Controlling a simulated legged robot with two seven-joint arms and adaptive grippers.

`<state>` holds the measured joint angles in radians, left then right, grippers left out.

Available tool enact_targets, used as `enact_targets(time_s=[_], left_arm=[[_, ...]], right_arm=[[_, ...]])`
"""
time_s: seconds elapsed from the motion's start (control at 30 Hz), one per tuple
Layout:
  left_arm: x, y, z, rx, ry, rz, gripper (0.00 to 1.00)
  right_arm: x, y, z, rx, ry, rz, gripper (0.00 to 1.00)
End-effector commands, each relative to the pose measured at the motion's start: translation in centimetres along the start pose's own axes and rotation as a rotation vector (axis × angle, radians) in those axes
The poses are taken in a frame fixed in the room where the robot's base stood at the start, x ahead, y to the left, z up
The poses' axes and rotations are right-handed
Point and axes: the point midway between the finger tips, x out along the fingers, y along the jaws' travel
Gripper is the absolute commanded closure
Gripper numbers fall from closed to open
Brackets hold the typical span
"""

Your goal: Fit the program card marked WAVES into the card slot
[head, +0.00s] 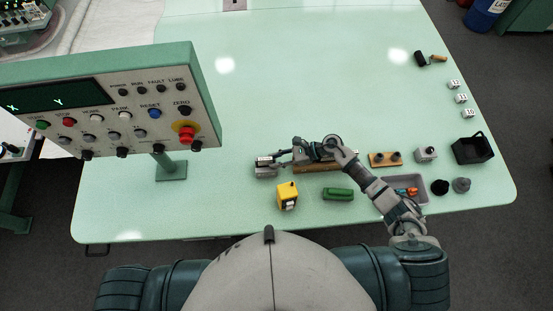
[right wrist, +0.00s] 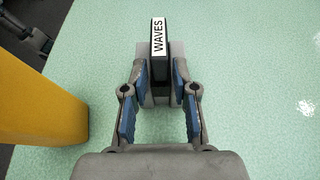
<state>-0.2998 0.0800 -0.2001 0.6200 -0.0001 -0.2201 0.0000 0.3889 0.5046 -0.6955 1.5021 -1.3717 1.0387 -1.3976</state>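The WAVES card (right wrist: 160,37) is a thin black piece with a white label, standing on edge in the right wrist view. A grey block (right wrist: 146,50) lies around and below it; a small grey holder (head: 265,172) shows in the head view. My right gripper (right wrist: 161,72) has its blue-padded fingers on either side of the card, with narrow gaps showing; contact is not clear. In the head view my right gripper (head: 281,158) reaches in from the right at the holder. I cannot pick out the card slot for certain. My left gripper is out of view.
A yellow block (head: 287,195) stands close by, also large at left in the right wrist view (right wrist: 40,90). A green block (head: 338,194), a grey tray (head: 418,181) and a black bin (head: 474,149) lie rightward. The control panel (head: 110,105) overhangs the left.

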Motion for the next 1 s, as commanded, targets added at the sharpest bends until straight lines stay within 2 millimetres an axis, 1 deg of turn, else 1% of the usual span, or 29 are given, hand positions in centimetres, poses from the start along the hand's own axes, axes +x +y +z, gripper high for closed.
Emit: enact_targets(time_s=[0.3, 0.4, 0.47, 0.7, 0.8, 0.9, 1.0], left_arm=[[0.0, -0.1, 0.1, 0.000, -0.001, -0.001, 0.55], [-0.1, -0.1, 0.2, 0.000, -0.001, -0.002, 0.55], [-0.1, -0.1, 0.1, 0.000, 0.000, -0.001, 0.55], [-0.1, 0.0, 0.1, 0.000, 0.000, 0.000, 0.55], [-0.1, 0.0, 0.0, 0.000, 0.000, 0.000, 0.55], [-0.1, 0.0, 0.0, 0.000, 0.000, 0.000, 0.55], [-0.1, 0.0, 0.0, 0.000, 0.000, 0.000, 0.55]], right_arm=[[0.0, 0.0, 0.1, 0.000, 0.000, 0.000, 0.55], [-0.3, 0.0, 0.6, -0.002, 0.000, 0.000, 0.55], [-0.6, -0.1, 1.3, -0.004, 0.000, 0.000, 0.55], [-2.5, -0.1, 5.8, -0.006, 0.001, 0.000, 0.55], [-3.1, -0.1, 7.3, -0.003, 0.001, 0.000, 0.55], [-3.6, -0.1, 8.5, -0.002, 0.000, 0.000, 0.55], [-3.8, -0.1, 9.0, 0.000, 0.000, 0.001, 0.55]])
